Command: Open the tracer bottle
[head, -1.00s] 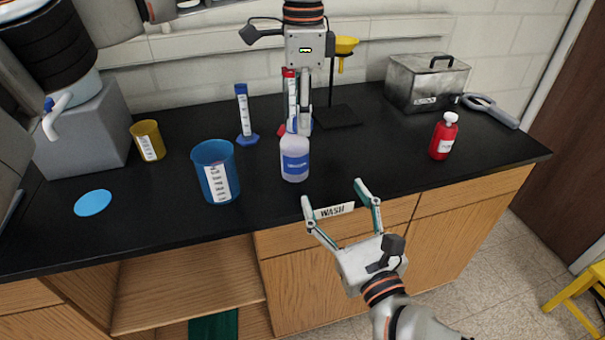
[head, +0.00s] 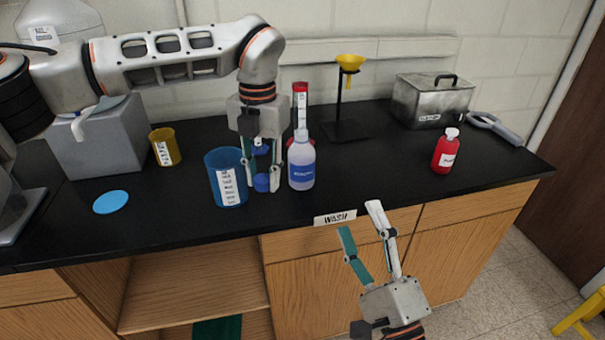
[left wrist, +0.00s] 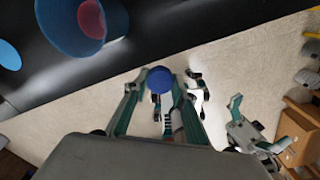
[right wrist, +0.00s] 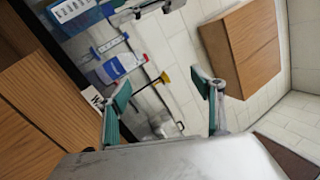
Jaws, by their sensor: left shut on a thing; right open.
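A pale bottle with a blue label (head: 301,172) stands upright on the black bench; no blue cap shows on its narrow pale neck. It also shows in the right wrist view (right wrist: 119,68). My left gripper (head: 262,187) is just left of this bottle, between it and the blue beaker. It is shut on a round blue cap (head: 262,182), held low above the bench; the cap also shows in the left wrist view (left wrist: 160,79). My right gripper (head: 360,218) is open and empty in front of the bench edge. I cannot read the bottle's label clearly.
The blue beaker (head: 224,182) is close left of my left gripper. A red-capped cylinder (head: 300,97) is behind the bottle. A yellow cup (head: 165,147), red bottle (head: 445,153), funnel stand (head: 345,128) and metal box (head: 431,102) stand around. Bench right of the bottle is clear.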

